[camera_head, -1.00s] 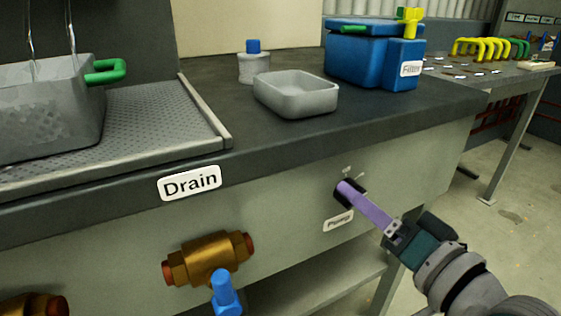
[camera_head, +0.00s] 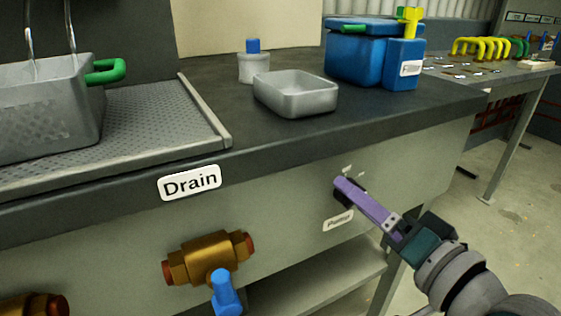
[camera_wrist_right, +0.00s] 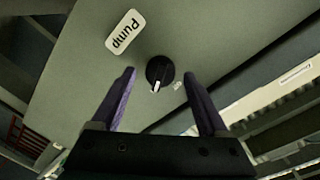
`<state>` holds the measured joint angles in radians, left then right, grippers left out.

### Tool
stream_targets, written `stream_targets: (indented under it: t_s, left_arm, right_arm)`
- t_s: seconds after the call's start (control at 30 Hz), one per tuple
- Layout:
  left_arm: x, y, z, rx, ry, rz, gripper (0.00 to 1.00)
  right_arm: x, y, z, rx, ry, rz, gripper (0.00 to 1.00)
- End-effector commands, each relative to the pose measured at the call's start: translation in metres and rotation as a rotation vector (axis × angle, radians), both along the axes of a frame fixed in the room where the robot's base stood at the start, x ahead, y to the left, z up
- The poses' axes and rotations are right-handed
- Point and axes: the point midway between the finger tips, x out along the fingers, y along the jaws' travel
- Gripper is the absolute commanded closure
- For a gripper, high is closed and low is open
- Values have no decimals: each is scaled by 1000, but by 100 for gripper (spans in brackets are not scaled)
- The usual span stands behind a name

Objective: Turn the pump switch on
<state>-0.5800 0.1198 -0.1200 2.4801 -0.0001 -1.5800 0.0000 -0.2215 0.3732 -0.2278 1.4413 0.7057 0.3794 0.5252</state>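The pump switch is a round black knob (camera_wrist_right: 160,72) with a white pointer on the panel, above the "Pump" label (camera_head: 338,220). In the head view the knob (camera_head: 358,190) is partly hidden by my finger. My right gripper (camera_head: 343,184) reaches in from the lower right with its purple fingertips close to the knob. In the right wrist view my right gripper (camera_wrist_right: 161,82) is open, its two fingers apart and the knob showing in the gap between them. I cannot tell whether a finger touches it. My left gripper is not in view.
Left of the switch are a brass valve (camera_head: 209,257) with a blue handle and the "Drain" label (camera_head: 190,183). On the counter are a grey tray (camera_head: 296,98), a blue filter box (camera_head: 353,62) and a basket (camera_head: 42,112). The counter edge overhangs the switch.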

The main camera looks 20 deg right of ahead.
Motion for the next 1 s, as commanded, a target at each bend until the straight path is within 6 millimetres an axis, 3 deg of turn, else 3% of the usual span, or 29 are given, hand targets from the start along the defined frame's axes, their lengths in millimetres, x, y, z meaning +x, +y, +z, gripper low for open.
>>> stream_targets:
  t_s: [0.27,0.7,1.0]
  left_arm:
    - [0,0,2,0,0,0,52]
    - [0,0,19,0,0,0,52]
    - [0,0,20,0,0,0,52]
  right_arm:
    - [-4,0,0,-1,1,0,23]
    - [-82,-3,6,-2,3,1,23]
    - [-99,-4,7,0,0,0,23]
